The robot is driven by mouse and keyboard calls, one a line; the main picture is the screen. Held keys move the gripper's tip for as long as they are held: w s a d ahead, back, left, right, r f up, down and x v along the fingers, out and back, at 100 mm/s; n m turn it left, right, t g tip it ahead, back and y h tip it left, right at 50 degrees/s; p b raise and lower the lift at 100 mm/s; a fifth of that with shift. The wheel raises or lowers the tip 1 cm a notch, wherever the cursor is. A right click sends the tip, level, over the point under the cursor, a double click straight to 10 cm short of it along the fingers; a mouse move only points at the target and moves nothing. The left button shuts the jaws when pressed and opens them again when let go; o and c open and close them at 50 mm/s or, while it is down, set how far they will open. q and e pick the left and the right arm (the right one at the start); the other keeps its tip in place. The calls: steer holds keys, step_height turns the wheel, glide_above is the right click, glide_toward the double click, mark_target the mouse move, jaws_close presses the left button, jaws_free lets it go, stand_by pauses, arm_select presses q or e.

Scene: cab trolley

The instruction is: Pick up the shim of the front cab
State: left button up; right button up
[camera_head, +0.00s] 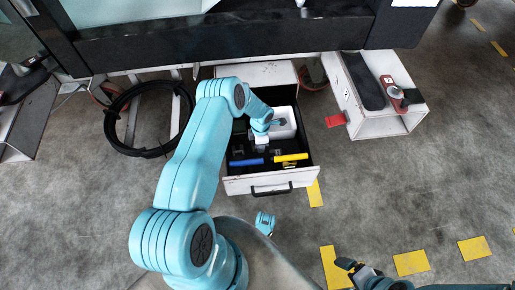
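My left arm reaches into an open drawer (270,182) under the dark cab trolley. My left gripper (279,122) is small and partly hidden by its wrist, over or in a white tray (290,116) inside the drawer. I cannot tell whether its fingers are open or hold anything. I cannot make out the shim with certainty. A small flat red piece (336,120) lies on the floor right of the drawer, but I cannot tell what it is. My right gripper (350,267) is at the bottom right, far from the drawer; its finger gap is unclear.
A blue-handled tool (246,162) and a yellow-handled tool (290,157) lie at the drawer's front. A black coiled hose (125,150) hangs at left. A white box (375,122) with a red device (392,92) stands at right. The grey floor in front is mostly clear.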

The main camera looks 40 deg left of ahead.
arm_select(q)
step_height(320, 180, down, 2)
steer(key=shift+w+f, duration=0.1)
arm_select(e)
steer(key=shift+w+d+f, duration=0.1)
steer(key=shift+f, duration=0.35)
arm_select(q)
steer(key=shift+r, duration=0.2)
steer(key=shift+c, duration=0.3)
jaws_close()
steer(key=shift+r, duration=0.1)
arm_select(e)
steer(key=shift+r, duration=0.1)
arm_select(q)
step_height(320, 180, up, 20)
steer(key=p, duration=0.6)
steer(key=shift+p, duration=0.3)
arm_select(e)
step_height(320, 180, up, 6)
steer(key=s+a, duration=0.1)
